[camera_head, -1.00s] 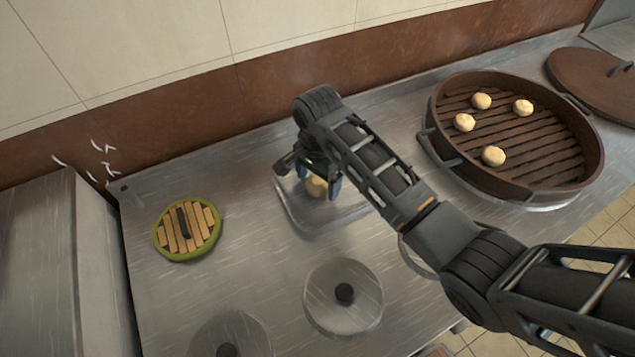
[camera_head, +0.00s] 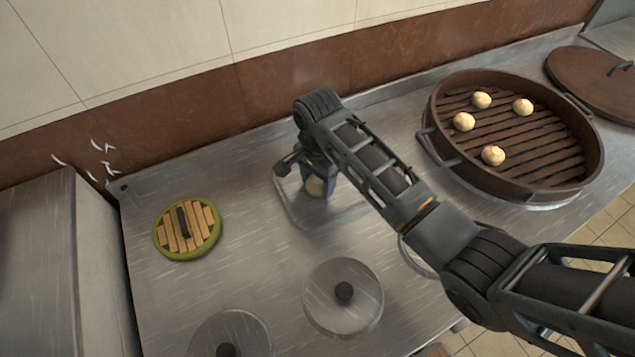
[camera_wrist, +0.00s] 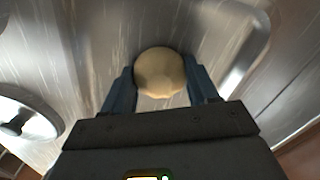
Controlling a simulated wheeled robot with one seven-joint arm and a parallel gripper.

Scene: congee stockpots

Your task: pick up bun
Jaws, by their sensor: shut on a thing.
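My gripper (camera_head: 317,184) is shut on a pale round bun (camera_head: 315,187) over the metal tray (camera_head: 291,217). In the wrist view the bun (camera_wrist: 160,72) sits between the two blue fingers of my gripper (camera_wrist: 160,88), which touch its sides. I cannot tell whether the bun still touches the tray. Part of the tray is hidden behind my arm. Several other buns (camera_head: 493,156) lie apart on the slatted floor of the large round brown steamer (camera_head: 440,150) at the right.
A green-rimmed lid with wooden slats (camera_head: 187,229) lies at the left. Round metal lids with black knobs (camera_head: 343,312) are near the front. A brown lid (camera_head: 590,85) lies behind the steamer at the right. The counter between slatted lid and tray is clear.

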